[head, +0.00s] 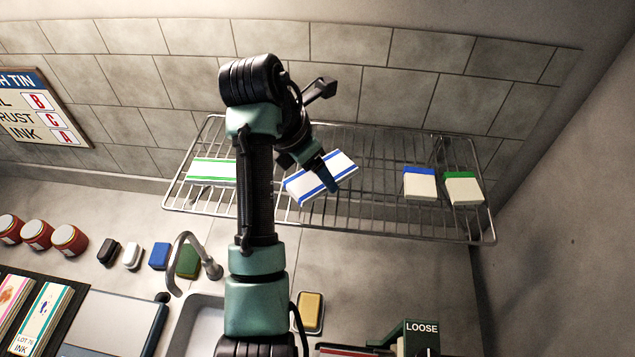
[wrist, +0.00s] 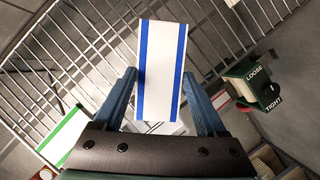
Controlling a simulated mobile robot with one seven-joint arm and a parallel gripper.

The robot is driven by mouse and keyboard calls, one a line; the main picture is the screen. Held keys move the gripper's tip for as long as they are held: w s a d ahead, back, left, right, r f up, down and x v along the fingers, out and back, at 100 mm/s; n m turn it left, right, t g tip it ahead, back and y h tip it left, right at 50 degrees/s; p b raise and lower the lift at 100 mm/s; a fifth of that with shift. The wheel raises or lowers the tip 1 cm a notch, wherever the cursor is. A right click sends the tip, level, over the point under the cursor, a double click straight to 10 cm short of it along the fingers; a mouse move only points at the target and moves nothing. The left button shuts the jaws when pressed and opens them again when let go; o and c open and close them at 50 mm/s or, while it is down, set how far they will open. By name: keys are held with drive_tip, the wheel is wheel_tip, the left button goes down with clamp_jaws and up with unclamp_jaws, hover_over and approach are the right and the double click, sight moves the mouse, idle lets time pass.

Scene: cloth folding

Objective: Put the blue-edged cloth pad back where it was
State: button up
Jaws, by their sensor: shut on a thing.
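The blue-edged cloth pad (head: 346,165) is white with two blue stripes. It is tilted in the head view, over the middle of the wire rack (head: 385,228). My gripper (head: 328,180) is shut on it. In the wrist view the pad (wrist: 161,50) stands between the two blue fingers of my gripper (wrist: 160,75) and reaches out past their tips. The rack's bars show behind it. I cannot tell whether the pad's underside touches the rack.
A green-edged pad (head: 212,170) lies on the rack's left part. A blue-topped block (head: 419,184) and a green-topped block (head: 463,189) stand at its right. Bare rack lies between. A faucet (head: 184,242) and sink (head: 203,318) are below, beside a box marked LOOSE (head: 420,335).

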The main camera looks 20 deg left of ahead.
sight(313, 178)
drive_tip(key=shift+f+p, duration=0.7)
drive_tip(key=shift+f, duration=1.2)
drive_tip(key=shift+w+f, duration=0.1)
drive_tip(key=shift+f, duration=0.05)
drive_tip(key=o, duration=1.4)
drive_tip(key=shift+o, duration=0.2)
